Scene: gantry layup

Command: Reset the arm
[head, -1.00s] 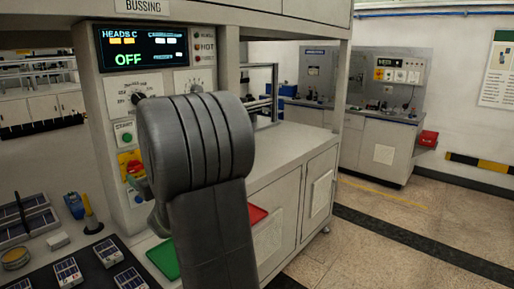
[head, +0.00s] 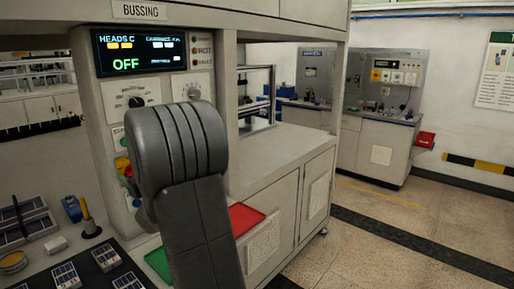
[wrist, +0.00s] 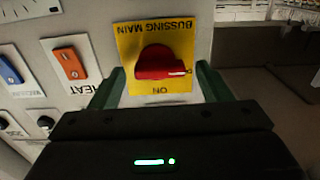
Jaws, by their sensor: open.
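My gripper (wrist: 160,70) is open in the wrist view, its two green fingers apart. Between and beyond them is a red rotary switch (wrist: 155,64) on a yellow plate (wrist: 128,38) marked BUSSING MAIN and ON, seen upside down. The knob's white-marked end points right in the picture. I cannot tell whether the fingers touch it. The panel display (head: 140,52) reads OFF.
An orange HEAT switch (wrist: 69,62) and a blue switch (wrist: 10,70) sit on the same panel. A red tray (head: 245,217) and a green tray (head: 157,263) lie on the bench below. Small solar cells (head: 66,276) lie at the lower left. The floor at right is clear.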

